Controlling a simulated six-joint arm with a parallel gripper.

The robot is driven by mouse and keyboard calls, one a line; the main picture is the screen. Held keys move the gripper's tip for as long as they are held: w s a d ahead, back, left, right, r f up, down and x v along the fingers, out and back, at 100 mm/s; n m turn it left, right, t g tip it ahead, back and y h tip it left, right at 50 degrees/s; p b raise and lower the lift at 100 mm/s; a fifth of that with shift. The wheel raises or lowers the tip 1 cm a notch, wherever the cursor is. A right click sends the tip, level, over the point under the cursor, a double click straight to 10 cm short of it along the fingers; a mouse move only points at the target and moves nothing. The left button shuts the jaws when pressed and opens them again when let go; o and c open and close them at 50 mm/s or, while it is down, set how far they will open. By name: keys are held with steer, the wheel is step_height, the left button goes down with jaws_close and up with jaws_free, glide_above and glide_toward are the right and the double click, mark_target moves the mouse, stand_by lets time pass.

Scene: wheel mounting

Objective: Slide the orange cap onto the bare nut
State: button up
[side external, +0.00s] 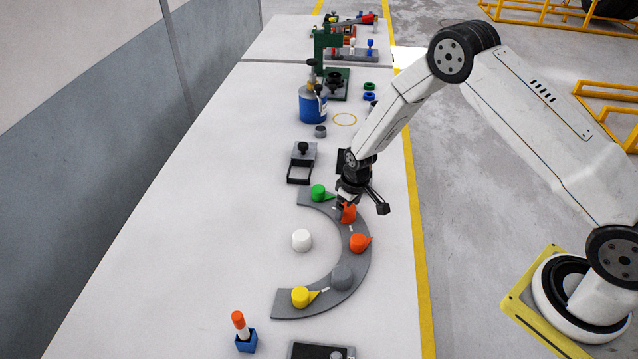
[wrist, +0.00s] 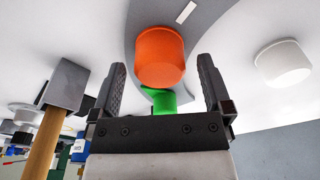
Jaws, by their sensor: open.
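An orange cap (side external: 348,213) sits on the grey curved plate (side external: 290,307) directly under my gripper (side external: 344,206). In the wrist view the same orange cap (wrist: 160,55) stands between the two spread fingertips of my gripper (wrist: 162,68), with a gap on each side. My gripper is open and empty. A second orange cap (side external: 359,242), with a pointed tab, sits nearer on the plate. A grey round piece (side external: 342,276), seemingly the bare nut, is between that cap and a yellow cap (side external: 300,297). Its surface detail is too small to tell.
A green cap (side external: 318,192) sits at the plate's far end, close to my gripper. A white cap (side external: 302,239) stands on the table inside the curve. A blue holder (side external: 246,342) with an orange-topped stick is at the front left. The table's left side is clear.

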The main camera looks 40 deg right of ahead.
steer(key=shift+s+d+r, duration=0.1)
steer(key=shift+s+r, duration=0.1)
steer(key=shift+r, duration=1.4)
steer(key=shift+s+r, duration=0.2)
steer(key=shift+r, duration=1.4)
steer(key=shift+r, duration=0.1)
steer(key=shift+s+r, duration=0.15)
steer(key=shift+r, duration=0.05)
steer(key=s+r+m, duration=0.1)
steer(key=s+r, duration=0.6)
steer(key=s, duration=0.3)
steer(key=s+r+m+t, duration=0.1)
steer(key=s+r, duration=0.7)
steer(key=s, duration=0.2)
steer(key=shift+a, duration=0.25)
